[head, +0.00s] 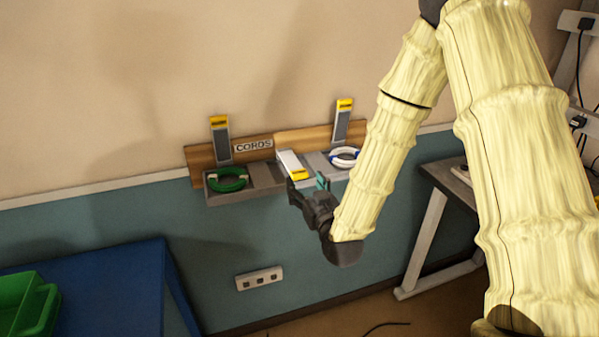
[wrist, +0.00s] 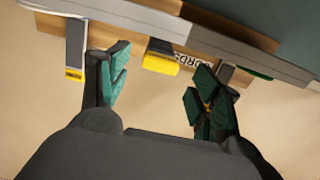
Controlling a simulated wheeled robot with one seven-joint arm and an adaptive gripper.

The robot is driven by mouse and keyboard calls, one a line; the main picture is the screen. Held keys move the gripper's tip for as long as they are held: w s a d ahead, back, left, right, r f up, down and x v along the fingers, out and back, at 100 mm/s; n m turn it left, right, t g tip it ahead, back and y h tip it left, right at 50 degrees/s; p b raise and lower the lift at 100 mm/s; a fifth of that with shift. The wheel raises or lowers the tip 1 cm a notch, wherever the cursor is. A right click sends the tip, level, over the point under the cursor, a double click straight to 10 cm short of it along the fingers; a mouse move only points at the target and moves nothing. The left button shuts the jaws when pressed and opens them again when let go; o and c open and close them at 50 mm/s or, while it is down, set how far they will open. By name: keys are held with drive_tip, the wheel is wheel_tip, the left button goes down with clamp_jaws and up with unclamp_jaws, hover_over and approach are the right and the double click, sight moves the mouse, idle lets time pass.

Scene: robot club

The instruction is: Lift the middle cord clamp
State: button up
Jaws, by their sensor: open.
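The middle cord clamp (head: 292,164) is a pale flap with a yellow end, lying lowered and pointing out from the wall board. Its yellow end also shows in the wrist view (wrist: 160,57). My gripper (head: 306,183) is open and empty, right in front of the clamp's yellow end. In the wrist view my gripper (wrist: 161,75) has one finger on each side of that end, with visible gaps to both. The left clamp (head: 220,140) and right clamp (head: 342,122) stand raised against the wall. Whatever lies under the middle clamp is hidden.
A green cord coil (head: 227,180) lies in the left tray and a white-blue coil (head: 344,157) in the right one. The wooden board (head: 200,160) carries a CORDS label (head: 253,145). A blue table (head: 100,290) with a green bin (head: 25,305) is lower left; a desk (head: 440,190) is right.

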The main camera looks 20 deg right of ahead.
sight(301, 178)
drive_tip(key=shift+w+a+p, duration=0.1)
drive_tip(key=shift+w+p, duration=0.6)
drive_tip(key=shift+w, duration=2.05)
